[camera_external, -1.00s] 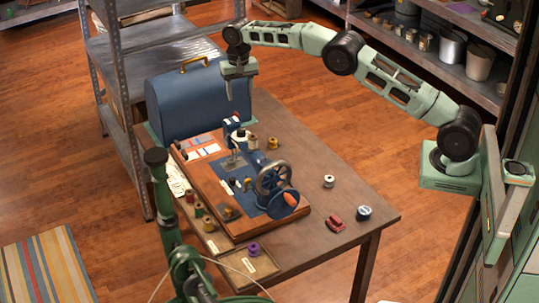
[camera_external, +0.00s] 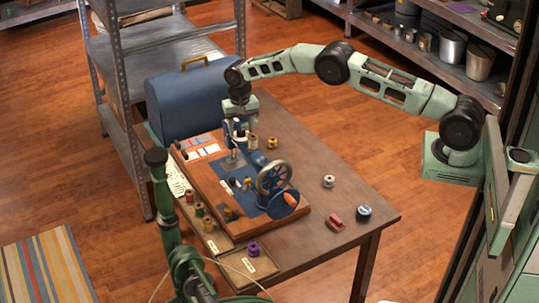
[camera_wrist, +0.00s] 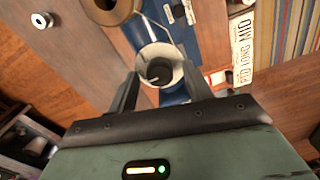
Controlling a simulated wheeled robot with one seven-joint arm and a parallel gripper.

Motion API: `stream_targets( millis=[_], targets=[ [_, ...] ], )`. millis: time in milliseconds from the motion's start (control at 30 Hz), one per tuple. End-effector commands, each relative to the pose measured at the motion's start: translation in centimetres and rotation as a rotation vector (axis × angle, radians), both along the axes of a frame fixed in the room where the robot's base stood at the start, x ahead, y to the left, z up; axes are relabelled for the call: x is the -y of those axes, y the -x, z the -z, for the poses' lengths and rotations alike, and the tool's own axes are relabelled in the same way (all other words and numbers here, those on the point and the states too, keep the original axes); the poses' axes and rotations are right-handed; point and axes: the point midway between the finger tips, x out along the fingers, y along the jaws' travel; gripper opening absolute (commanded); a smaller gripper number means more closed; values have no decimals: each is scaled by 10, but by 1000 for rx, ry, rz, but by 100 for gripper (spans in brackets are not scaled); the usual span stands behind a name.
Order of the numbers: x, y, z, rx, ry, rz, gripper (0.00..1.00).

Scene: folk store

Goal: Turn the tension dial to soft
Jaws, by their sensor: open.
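The blue sewing machine (camera_external: 240,160) stands on a wooden base on the table, its handwheel (camera_external: 274,178) toward the front. In the wrist view, a pale round dial-like part (camera_wrist: 174,54) with a dark centre sits on the blue body (camera_wrist: 172,95); I take it for the tension dial. My gripper (camera_wrist: 160,77) is open, with one finger on each side of this part; contact cannot be told. No soft mark is readable. In the external view my gripper (camera_external: 239,117) points down at the top of the machine's head, its fingertips hard to make out.
A blue case (camera_external: 187,103) stands behind the machine, close to the metal shelf (camera_external: 150,70). Spools (camera_external: 271,143) stand near the machine. A white bobbin (camera_external: 328,181), a red item (camera_external: 335,223) and a tin (camera_external: 364,212) lie on the right table (camera_external: 310,195), otherwise mostly clear.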

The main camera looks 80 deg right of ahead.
Motion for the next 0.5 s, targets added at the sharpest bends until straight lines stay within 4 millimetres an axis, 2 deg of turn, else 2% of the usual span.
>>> stream_targets(
  millis=[133,300,500],
  targets=[
    [0,0,0,0,0,0,50],
    [0,0,0,0,0,0,6],
    [0,0,0,0,0,-5,6]
  ],
)
